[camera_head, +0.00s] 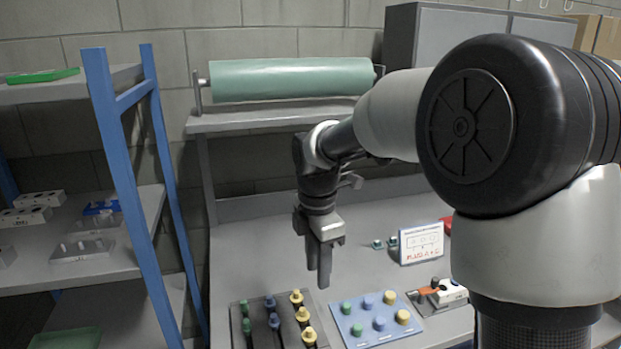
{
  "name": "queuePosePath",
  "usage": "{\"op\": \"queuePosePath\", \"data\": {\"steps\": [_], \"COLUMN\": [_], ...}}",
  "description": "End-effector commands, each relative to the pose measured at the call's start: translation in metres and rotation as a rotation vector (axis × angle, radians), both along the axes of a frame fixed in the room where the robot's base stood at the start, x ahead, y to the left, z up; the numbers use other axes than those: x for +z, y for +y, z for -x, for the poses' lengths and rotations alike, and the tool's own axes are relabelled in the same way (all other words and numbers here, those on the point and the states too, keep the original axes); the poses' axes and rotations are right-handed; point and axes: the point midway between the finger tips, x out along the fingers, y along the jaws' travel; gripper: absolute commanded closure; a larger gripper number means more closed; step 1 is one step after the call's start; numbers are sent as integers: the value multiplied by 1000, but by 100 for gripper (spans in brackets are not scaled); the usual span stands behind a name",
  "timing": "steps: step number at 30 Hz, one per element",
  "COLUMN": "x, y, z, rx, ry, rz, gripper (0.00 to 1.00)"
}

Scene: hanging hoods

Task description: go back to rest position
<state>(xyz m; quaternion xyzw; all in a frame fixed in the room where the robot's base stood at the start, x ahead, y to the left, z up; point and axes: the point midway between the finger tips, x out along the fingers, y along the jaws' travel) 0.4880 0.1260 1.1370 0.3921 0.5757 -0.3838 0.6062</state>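My gripper (319,275) hangs from my arm, pointing down above the workbench (265,235). Its two fingers look close together, with nothing visible between them. It is above and behind the gap between a dark tray (262,338) of pegs and a blue board (352,338). The dark tray holds green, dark blue and yellow pegs. The blue board bears green, blue and yellow round pieces.
A white sign (421,243) stands on the bench, near small green pieces and a red object. A device with a white part (452,291) lies at right. A green roll (290,79) sits behind. A blue-framed shelf (125,170) stands at left.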

Motion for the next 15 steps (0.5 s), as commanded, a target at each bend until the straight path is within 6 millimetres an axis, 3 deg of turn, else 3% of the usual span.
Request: {"op": "queuePosePath", "data": {"steps": [1,6,10,15], "x": [23,79,107,123], "y": [-12,-55,-84,-111], "z": [11,64,110,167], "rx": [-107,-603,-997,-1475], "ry": [-38,-162,-247,-311], "rz": [2,-42,-134,-310], "gripper": [66,66,66,66]}}
